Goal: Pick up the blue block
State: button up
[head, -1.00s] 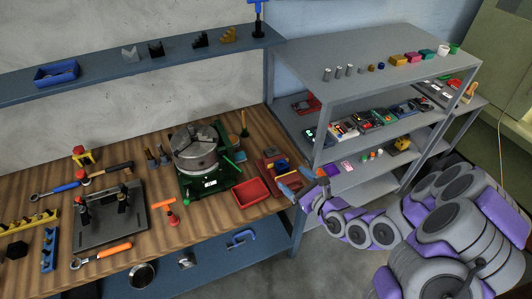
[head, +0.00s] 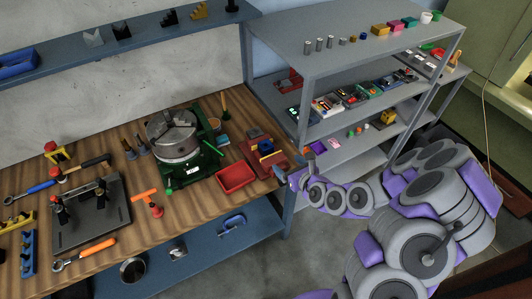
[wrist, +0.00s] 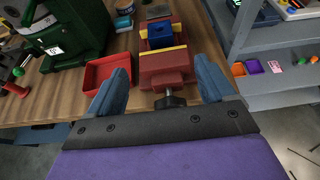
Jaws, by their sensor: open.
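The block also shows small in the head view (head: 266,147). My gripper (wrist: 161,68) is open, its two blue-grey fingers spread left and right of the vise's near end. The block lies beyond the fingertips, roughly centred between them, and nothing is held. In the head view my gripper (head: 283,174) is by the bench's right edge, just in front of the vise.
A red tray (head: 236,177) lies left of the vise. A green-based rotary table (head: 176,145) stands behind the tray. A grey shelf unit (head: 340,60) with several small items stands close on the right. The wooden bench (head: 110,140) carries several tools.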

jog(key=shift+w+a+f+b, duration=0.1)
jog(key=shift+f+b, duration=0.1)
jog(key=shift+b, duration=0.25)
jog(key=b, duration=0.3)
send_near(269, 149)
jog(key=x, duration=0.4)
jog(key=shift+a, duration=0.2)
jog(key=shift+w+a+f, duration=0.15)
jog(key=shift+w, duration=0.3)
jog(key=b+x, duration=0.2)
jog(key=x, duration=0.2)
jog(key=shift+a+f, duration=0.1)
jog(key=shift+f, duration=0.15)
jog(key=shift+w+a+f, duration=0.1)
jog(key=shift+w+a, duration=0.15)
jog(key=shift+w, duration=0.25)
jog(key=shift+d, duration=0.1)
jog(key=c, duration=1.2)
